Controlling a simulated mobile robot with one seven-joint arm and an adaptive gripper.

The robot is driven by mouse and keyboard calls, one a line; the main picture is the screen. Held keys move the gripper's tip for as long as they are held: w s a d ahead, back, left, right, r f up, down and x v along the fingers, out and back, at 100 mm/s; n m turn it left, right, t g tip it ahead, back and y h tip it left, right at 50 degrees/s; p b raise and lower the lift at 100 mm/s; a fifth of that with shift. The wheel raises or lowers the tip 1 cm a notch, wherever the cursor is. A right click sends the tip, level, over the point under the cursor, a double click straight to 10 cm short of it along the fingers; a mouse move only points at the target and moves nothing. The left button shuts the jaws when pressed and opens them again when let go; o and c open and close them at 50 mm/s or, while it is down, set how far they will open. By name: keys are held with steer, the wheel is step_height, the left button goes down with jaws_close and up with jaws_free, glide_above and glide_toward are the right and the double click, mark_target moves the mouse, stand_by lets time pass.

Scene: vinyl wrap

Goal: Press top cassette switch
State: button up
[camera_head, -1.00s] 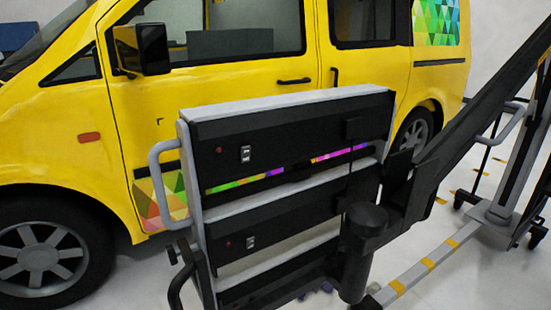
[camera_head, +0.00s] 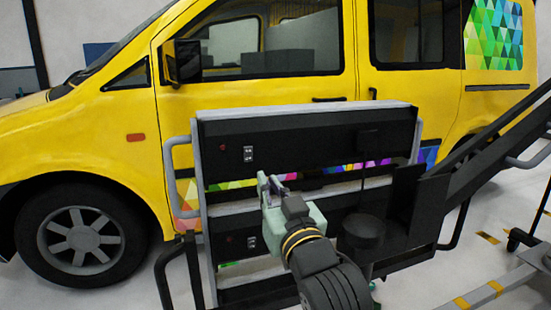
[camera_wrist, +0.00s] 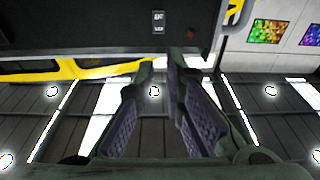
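The top cassette (camera_head: 320,142) is a black box in a grey-framed rack. Its small white-and-black switch (camera_head: 249,155) is on the left of its front face. A small red button or light (camera_head: 224,148) sits left of the switch. In the wrist view, a matching switch (camera_wrist: 158,21) and red dot (camera_wrist: 191,33) show on a black panel, beyond my fingertips. My gripper (camera_head: 271,178) is in front of the rack, below and slightly right of the top switch. Its fingers (camera_wrist: 159,72) are empty, with a narrow gap between the tips, and appear apart from the switch.
The lower cassette has its own switch (camera_head: 251,242) and red dot (camera_head: 251,239), left of my wrist. Grey side handles (camera_head: 170,165) stick out from the rack. A yellow van (camera_head: 400,90) stands close behind. Dark stand arms (camera_head: 490,150) rise at the right.

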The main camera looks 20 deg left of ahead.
jaws_close()
steer(key=p, duration=1.2)
glide_toward(248, 147)
steer(key=x, duration=0.7)
steer(key=shift+s, duration=0.1)
steer(key=shift+r, duration=0.1)
